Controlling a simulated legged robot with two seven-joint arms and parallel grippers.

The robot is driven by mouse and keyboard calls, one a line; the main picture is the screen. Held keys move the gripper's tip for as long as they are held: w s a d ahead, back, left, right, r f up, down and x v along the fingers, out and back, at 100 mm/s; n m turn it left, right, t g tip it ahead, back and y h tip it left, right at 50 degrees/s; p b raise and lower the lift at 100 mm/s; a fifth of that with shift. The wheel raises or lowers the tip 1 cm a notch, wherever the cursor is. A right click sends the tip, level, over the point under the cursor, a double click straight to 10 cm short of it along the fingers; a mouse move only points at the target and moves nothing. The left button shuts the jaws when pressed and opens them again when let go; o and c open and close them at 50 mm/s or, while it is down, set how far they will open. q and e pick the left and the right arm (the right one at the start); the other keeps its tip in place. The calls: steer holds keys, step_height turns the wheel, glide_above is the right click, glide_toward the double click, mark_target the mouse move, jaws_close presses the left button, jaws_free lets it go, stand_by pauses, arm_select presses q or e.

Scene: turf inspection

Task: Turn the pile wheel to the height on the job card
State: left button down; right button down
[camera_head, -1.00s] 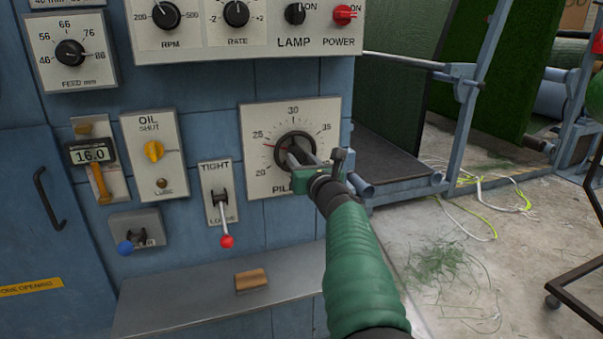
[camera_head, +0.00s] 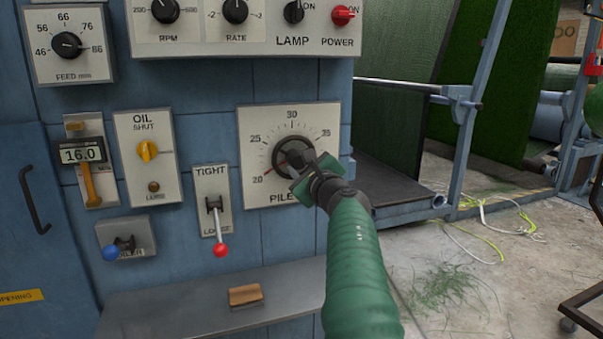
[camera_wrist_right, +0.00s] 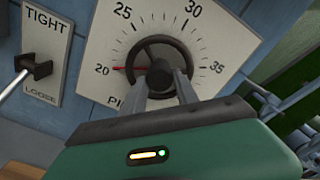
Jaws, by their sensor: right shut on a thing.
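The pile wheel (camera_head: 280,148) is a dark round handwheel on a white dial plate marked 20 to 35. It also shows in the right wrist view (camera_wrist_right: 139,52), where its red pointer lies close to 20. My right gripper (camera_head: 304,168) is shut on the wheel's hub, with one finger on each side in the wrist view (camera_wrist_right: 163,88). It hides part of the wheel and the plate's lettering. A digital gauge (camera_head: 80,152) at left reads 16.0. No readable job card shows. My left gripper is out of view.
A red-ball lever (camera_head: 219,230) on the TIGHT/LOOSE plate hangs down toward LOOSE. A wooden block (camera_head: 245,295) lies on the grey ledge (camera_head: 180,305) below.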

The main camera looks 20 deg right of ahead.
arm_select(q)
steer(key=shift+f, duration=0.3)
arm_select(e)
steer(key=shift+a+f+n, duration=0.15)
steer(key=shift+n, duration=0.25)
steer(key=c, duration=0.9)
jaws_free()
steer(key=shift+w, duration=0.15)
